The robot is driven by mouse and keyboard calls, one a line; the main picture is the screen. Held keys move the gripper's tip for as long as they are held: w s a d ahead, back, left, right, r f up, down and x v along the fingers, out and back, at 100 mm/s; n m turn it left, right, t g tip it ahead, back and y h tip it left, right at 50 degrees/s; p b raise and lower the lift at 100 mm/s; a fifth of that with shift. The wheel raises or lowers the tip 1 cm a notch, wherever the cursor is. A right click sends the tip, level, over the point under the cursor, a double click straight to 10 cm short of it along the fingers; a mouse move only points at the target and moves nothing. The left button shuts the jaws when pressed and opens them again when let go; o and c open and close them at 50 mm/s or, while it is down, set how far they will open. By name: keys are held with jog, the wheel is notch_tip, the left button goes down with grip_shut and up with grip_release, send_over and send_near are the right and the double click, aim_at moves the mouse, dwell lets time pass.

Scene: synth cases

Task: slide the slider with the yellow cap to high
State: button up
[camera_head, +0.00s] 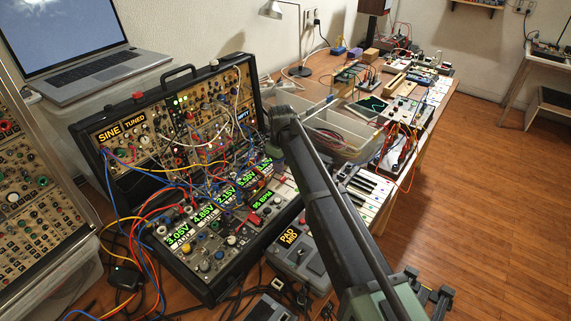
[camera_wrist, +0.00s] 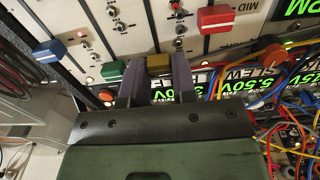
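The slider with the yellow cap (camera_wrist: 158,66) is in the middle of the wrist view, on a pale panel. Its thin slot runs away from the cap toward the top of the picture. My gripper (camera_wrist: 158,72) has one dark finger on each side of the yellow cap, with no clear gap, and looks shut on it. A blue cap (camera_wrist: 48,51) sits to the left, at about the same level. A red cap (camera_wrist: 214,18) sits to the right and higher in the picture. In the head view I cannot make out the yellow cap or the fingertips.
Patch cables (camera_wrist: 285,75) and green displays crowd the right and lower right of the wrist view. In the head view, a synth case (camera_head: 160,165) with many cables stands left of my arm. A laptop (camera_head: 80,50) sits behind it, and a pad unit (camera_head: 305,262) is close below.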

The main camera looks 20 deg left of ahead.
jog(key=o, duration=0.4)
notch_tip(320, 180, up, 11)
jog(key=p, duration=1.1)
jog(key=shift+f, duration=0.15)
jog(key=s+d+m, duration=0.5)
jog(key=s+d, duration=0.2)
jog(key=d, duration=0.9)
jog(key=s+d+m, duration=0.5)
jog(key=s+d, duration=0.1)
jog(key=d, duration=1)
jog(key=s+d+m, duration=0.5)
jog(key=s+d, duration=0.2)
jog(key=d, duration=1)
jog(key=shift+s, duration=0.35)
